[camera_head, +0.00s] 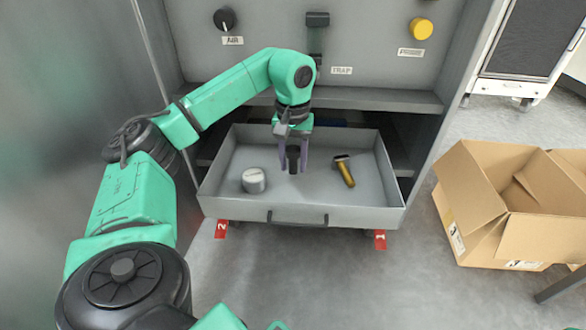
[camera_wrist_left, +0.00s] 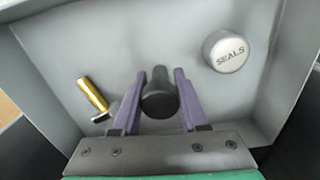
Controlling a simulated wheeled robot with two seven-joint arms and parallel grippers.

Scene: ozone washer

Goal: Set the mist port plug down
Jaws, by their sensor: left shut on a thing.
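The mist port plug (camera_wrist_left: 160,100) is a black, round-ended piece. My left gripper (camera_head: 293,165) has its purple fingers shut on it, one on each side. In the head view the plug (camera_head: 293,156) shows dark between the fingers, inside the open grey drawer (camera_head: 300,217), near the middle of its floor. The fingers point down into the drawer. I cannot tell whether the plug touches the drawer floor. My right gripper is not in view.
A round container marked SEALS (camera_head: 253,180) stands at the drawer's left. A gold and black tool (camera_head: 345,171) lies at the right. Bare floor lies between them. A shelf edge (camera_head: 370,99) runs behind the drawer. An open cardboard box (camera_head: 500,220) stands outside to the right.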

